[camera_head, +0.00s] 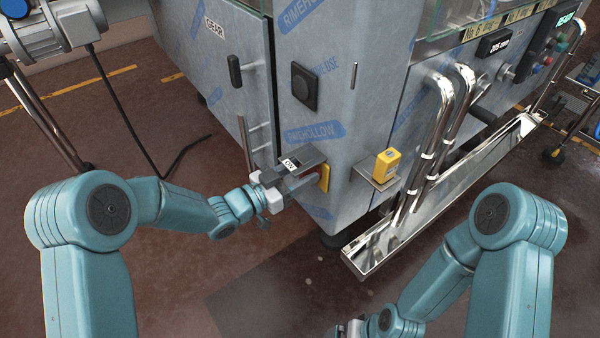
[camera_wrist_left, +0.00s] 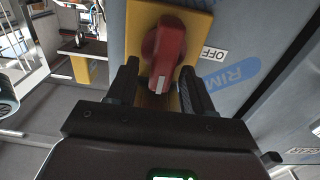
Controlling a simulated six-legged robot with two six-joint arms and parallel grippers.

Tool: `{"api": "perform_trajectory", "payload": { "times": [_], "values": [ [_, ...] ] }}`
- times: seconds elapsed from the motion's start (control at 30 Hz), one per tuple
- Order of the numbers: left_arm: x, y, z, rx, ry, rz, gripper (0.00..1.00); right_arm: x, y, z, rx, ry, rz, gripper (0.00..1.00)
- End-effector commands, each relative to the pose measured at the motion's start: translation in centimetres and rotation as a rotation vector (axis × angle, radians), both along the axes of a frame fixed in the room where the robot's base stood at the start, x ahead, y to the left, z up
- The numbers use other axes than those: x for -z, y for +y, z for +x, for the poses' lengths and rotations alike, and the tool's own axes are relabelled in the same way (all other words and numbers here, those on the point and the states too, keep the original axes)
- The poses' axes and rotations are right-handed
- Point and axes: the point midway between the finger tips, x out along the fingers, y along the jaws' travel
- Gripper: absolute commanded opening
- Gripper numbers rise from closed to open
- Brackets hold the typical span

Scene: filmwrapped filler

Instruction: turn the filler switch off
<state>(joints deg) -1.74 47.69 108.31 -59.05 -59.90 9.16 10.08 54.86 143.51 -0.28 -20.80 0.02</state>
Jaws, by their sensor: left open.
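The filler switch is a red rotary knob (camera_wrist_left: 165,50) on a yellow plate (camera_wrist_left: 195,30), with a white mark on the knob's near end. A white OFF label (camera_wrist_left: 215,54) is to the right of the plate. In the head view the yellow plate (camera_head: 323,182) is low on the cabinet corner. My left gripper (camera_head: 312,171) is at the plate. In the wrist view its open fingers (camera_wrist_left: 160,75) lie either side of the knob's near end; I cannot tell if they touch it. My right gripper (camera_head: 352,329) is mostly cut off at the bottom edge.
The steel filler cabinet (camera_head: 345,140) rises behind the switch. A yellow box (camera_head: 387,165) sits on a small shelf to the right. Shiny pipes (camera_head: 432,135) and a long steel tray (camera_head: 375,250) are further right. A black cable (camera_head: 125,115) hangs at the left. Floor is open at lower left.

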Motion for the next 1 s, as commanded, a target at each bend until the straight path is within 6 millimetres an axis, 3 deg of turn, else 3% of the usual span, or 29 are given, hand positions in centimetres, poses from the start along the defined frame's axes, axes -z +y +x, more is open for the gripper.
{"api": "perform_trajectory", "payload": {
  "times": [0.3, 0.43, 0.47, 1.0],
  "values": [
    [0.0, -0.06, 0.33, 0.0, 0.001, -0.001, 0.48, 0.03, 0.0, 0.0, 0.0, 0.0, 0.0, 1.0],
    [0.01, -0.05, 0.33, 0.0, 0.001, -0.001, 0.06, 0.03, 0.0, 0.0, 0.0, 0.0, 0.0, 1.0],
    [0.01, -0.05, 0.32, 0.0, 0.001, -0.001, 0.0, 0.03, 0.0, 0.0, 0.0, 0.0, 0.0, 1.0],
    [-0.05, 0.13, 0.52, 0.0, 0.122, -0.086, 0.0, -0.86, 0.0, 0.01, 0.0, 0.0, 0.0, 1.0]
  ]
}}
